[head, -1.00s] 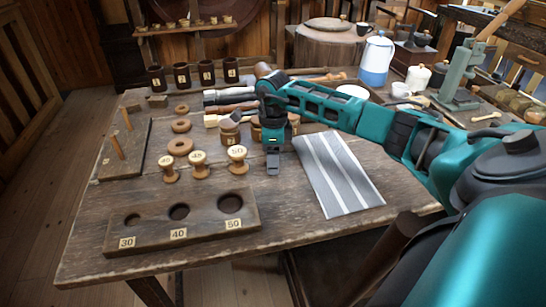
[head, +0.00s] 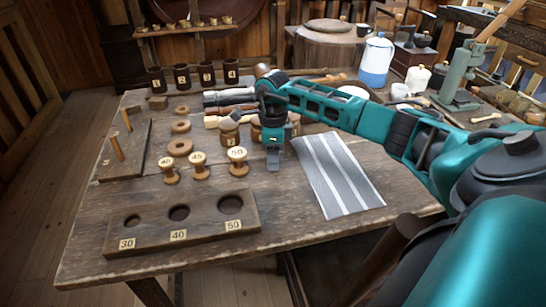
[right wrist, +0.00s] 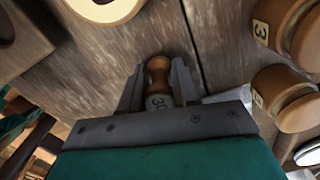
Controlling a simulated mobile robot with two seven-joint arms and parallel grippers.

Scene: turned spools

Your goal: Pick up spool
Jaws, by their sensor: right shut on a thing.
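My right gripper (head: 273,165) is above the table, right of the three standing spools and in front of the jars. In the right wrist view its two fingers (right wrist: 158,85) are shut around a small turned wooden spool (right wrist: 158,68) whose end carries a number that looks like 30. In the head view the gripper hides this spool. Three pale spools with numbered tops stand in a row: left (head: 169,170), middle (head: 198,167), and right (head: 237,161), marked 50. My left gripper is not in view.
A wooden block (head: 180,237) with holes marked 30, 40 and 50 lies at the front left. A grey striped cloth (head: 338,175) lies on the right. Labelled jars (head: 230,132) and tools stand behind the gripper. Wooden rings (head: 180,147) and a peg board (head: 122,155) are at left.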

